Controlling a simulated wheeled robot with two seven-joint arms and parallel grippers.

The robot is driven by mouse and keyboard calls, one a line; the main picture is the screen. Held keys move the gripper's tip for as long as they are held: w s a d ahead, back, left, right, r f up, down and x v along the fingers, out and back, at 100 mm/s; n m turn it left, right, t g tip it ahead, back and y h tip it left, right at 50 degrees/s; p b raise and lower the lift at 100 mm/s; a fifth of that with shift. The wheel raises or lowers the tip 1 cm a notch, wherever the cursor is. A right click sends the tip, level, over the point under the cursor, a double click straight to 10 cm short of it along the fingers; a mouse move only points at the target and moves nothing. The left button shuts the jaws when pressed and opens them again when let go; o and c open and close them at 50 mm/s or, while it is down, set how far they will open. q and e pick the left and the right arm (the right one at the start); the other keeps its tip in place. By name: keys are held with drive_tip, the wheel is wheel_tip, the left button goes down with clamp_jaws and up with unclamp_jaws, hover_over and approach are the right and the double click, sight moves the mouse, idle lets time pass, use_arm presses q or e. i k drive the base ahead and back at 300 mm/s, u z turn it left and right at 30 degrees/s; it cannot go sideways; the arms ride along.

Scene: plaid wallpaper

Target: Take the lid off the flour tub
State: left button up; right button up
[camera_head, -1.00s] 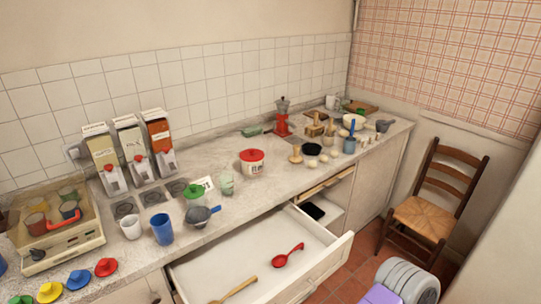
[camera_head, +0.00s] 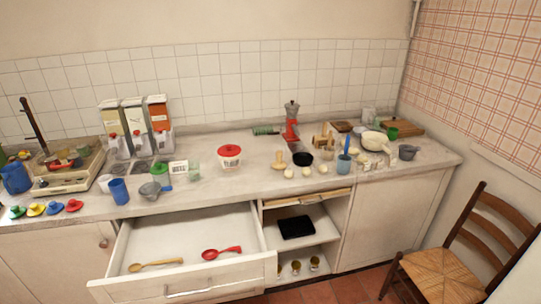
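The flour tub (camera_head: 230,162) is a small white tub with dark print on its front. It stands upright on the counter near the middle of the view. Its red lid (camera_head: 229,151) sits on top of it. Neither of my grippers is in view.
An open drawer (camera_head: 190,245) juts out below the tub, holding a red spoon (camera_head: 222,253) and a wooden spoon (camera_head: 155,265). A blue cup (camera_head: 119,191) and a green-lidded jar (camera_head: 160,172) stand left of the tub. A chair (camera_head: 455,255) is at right.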

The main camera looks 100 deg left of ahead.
sight(228, 150)
drive_tip(key=i, duration=0.4)
drive_tip(key=u, duration=3)
